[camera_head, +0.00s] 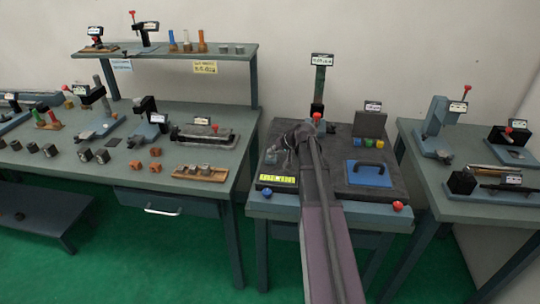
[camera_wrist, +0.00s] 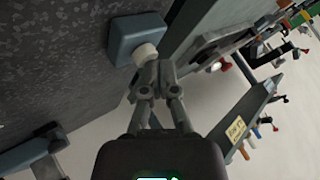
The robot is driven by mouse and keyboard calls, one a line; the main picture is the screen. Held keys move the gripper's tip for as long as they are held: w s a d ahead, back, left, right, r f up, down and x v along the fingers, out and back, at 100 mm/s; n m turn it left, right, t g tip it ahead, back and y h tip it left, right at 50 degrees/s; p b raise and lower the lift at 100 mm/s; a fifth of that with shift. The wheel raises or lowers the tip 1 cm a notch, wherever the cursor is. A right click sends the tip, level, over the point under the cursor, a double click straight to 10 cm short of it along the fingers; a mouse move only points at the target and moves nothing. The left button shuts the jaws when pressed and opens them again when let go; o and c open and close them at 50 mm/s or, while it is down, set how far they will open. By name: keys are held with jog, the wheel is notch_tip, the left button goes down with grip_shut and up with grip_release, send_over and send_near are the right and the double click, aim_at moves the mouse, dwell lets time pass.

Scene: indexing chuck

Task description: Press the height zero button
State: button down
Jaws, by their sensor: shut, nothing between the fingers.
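In the wrist view a round white button (camera_wrist: 147,53) sticks out of a blue-grey block (camera_wrist: 136,36) on the dark speckled plate. My gripper (camera_wrist: 158,68) is shut and empty, with its fingertips right beside this button. I cannot tell whether they touch it. In the head view my arm and gripper (camera_head: 297,140) cover the middle of the centre table, and the white button is not clearly visible there. A tall labelled stand (camera_head: 319,85) rises behind my gripper, with a red knob (camera_head: 317,117) low on it.
A yellow-green display (camera_head: 277,180) and a blue button (camera_head: 267,191) are at the plate's front left. A blue handled plate (camera_head: 368,173) and a red button (camera_head: 398,206) are at the right. Crowded benches (camera_head: 215,195) flank the centre table.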

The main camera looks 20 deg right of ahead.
dwell(0.6)
jog(key=shift+r+p, duration=0.85)
notch_tip(320, 180, up, 5)
jog(key=p, duration=0.5)
dwell(1.0)
jog(key=s+a+f+n+g+h, duration=0.1)
jog(key=s+a+g, duration=0.3)
jog(key=s+a, duration=0.7)
jog(key=s+a+f+n+g+h, duration=0.1)
jog(key=s+a+f+g+h, duration=0.2)
jog(key=s+a, duration=0.9)
jog(key=shift+s+a+f+n+g+h, duration=0.35)
jog(key=shift+s+f, duration=0.5)
jog(key=shift+s, duration=0.35)
